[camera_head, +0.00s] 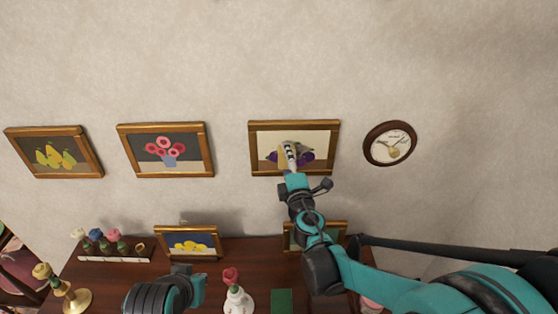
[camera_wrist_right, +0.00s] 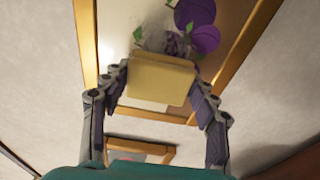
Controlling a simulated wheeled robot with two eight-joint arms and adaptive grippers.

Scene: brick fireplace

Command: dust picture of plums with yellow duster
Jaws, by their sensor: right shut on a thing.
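The picture of plums (camera_head: 321,135) hangs on the wall in a gold-brown frame, right of the flower picture in the head view. My right gripper (camera_head: 290,156) is in front of it, covering part of the plums. In the right wrist view the gripper is shut on the yellow duster (camera_wrist_right: 160,80), a pale yellow block between the fingers. The duster is at the lower part of the picture, below the purple plums (camera_wrist_right: 201,22); I cannot tell if it touches. A grey smudge (camera_wrist_right: 158,40) shows just above it. My left gripper (camera_head: 192,284) is low over the mantel; its fingers are unclear.
Below, the dark wooden surface (camera_head: 120,272) holds a lemon picture (camera_head: 190,243), a rose vase (camera_head: 236,298), a candlestick (camera_head: 75,299) and several small flowers.

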